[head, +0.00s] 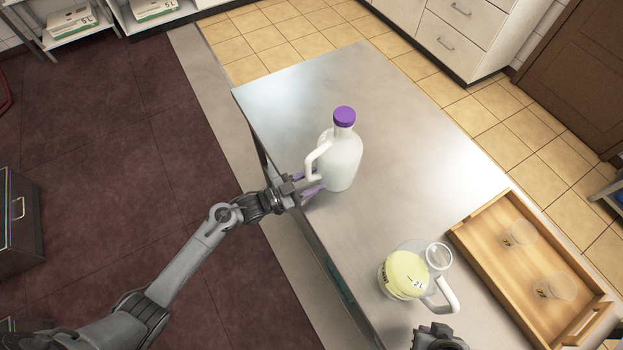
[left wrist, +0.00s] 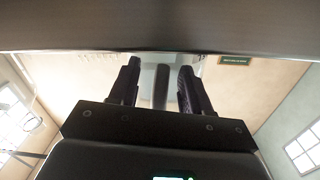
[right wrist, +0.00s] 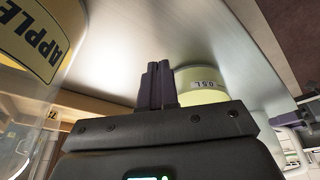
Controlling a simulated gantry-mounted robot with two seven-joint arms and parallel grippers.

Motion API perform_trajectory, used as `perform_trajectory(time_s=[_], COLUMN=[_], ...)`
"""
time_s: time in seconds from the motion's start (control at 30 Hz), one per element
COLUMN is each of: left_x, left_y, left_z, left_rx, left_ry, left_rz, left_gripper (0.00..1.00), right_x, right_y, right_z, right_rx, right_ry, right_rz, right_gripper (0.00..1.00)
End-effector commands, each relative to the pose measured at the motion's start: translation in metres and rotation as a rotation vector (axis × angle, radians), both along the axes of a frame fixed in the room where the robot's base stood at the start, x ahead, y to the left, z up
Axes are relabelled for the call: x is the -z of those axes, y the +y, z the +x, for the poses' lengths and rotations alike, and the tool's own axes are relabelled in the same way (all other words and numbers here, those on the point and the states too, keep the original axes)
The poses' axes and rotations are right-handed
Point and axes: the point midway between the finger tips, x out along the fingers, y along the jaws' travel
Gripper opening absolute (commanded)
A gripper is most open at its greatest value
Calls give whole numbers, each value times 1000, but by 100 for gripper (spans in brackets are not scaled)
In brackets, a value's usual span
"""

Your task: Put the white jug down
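The white jug (head: 341,160) with a purple cap (head: 344,116) stands upright on the metal table near its left edge. Its handle faces left, toward my left gripper (head: 306,186). The jug's base appears to rest on the table. My right gripper (head: 437,337) is at the bottom edge of the head view. In the right wrist view its fingers (right wrist: 157,84) are together with nothing between them.
A clear container with a pale yellow part (head: 404,274) and a white handle stands close to my right gripper. A wooden tray (head: 462,236) with two clear cups (head: 519,234) lies at the right. The table's far part (head: 330,80) is clear.

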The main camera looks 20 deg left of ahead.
Motion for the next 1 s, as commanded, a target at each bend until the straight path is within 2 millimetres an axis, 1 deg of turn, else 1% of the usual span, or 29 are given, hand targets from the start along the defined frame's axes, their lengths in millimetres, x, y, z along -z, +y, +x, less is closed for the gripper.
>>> perform_trajectory(time_s=[0.27,0.43,0.57,0.8,1.0], left_x=[-3,-3,-3,-3,-3], left_y=[1,8,20,48,67], left_z=[0,-8,-23,-57,-79], left_rx=[-1,-2,0,-1,-1], left_ry=[-5,-5,-5,-4,-7], left_rz=[-2,-1,0,0,0], left_gripper=[48,48,48,48,48], right_x=[-1,-2,-4,-6,-7], right_y=[1,2,2,2,2], right_z=[0,0,0,-1,-1], right_rx=[4,6,5,5,5], right_ry=[1,0,0,1,2], right_rz=[5,8,9,9,8], right_gripper=[0,0,0,0,0])
